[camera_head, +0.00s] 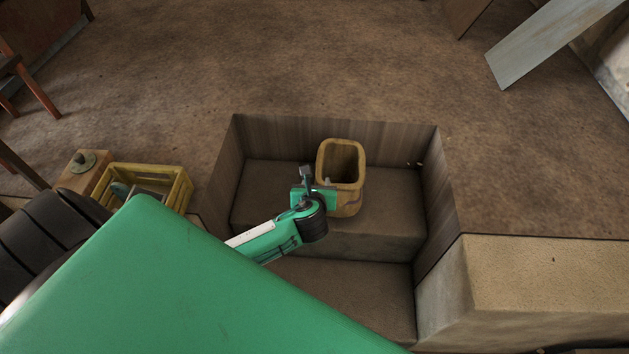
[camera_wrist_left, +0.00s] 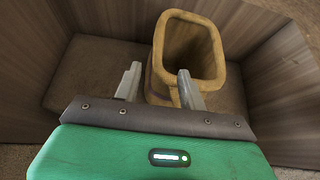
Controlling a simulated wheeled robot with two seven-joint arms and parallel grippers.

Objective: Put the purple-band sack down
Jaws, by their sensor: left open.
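A tan, open-topped sack (camera_head: 349,200) stands upright on the raised step inside a wood-walled recess. My left gripper (camera_head: 318,181) is at the sack's near left side. In the left wrist view, the sack (camera_wrist_left: 212,87) is just ahead of the left gripper (camera_wrist_left: 159,72). The fingers are apart, one left of the sack and one in front of its near wall. I cannot tell whether they touch it. My right gripper is not in view.
The recess (camera_head: 229,170) has wooden walls and a lower step (camera_head: 345,290) at the front. A yellow crate (camera_head: 180,188) with items inside stands left of it. A pale block (camera_head: 540,275) is at the right. The brown floor behind is clear.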

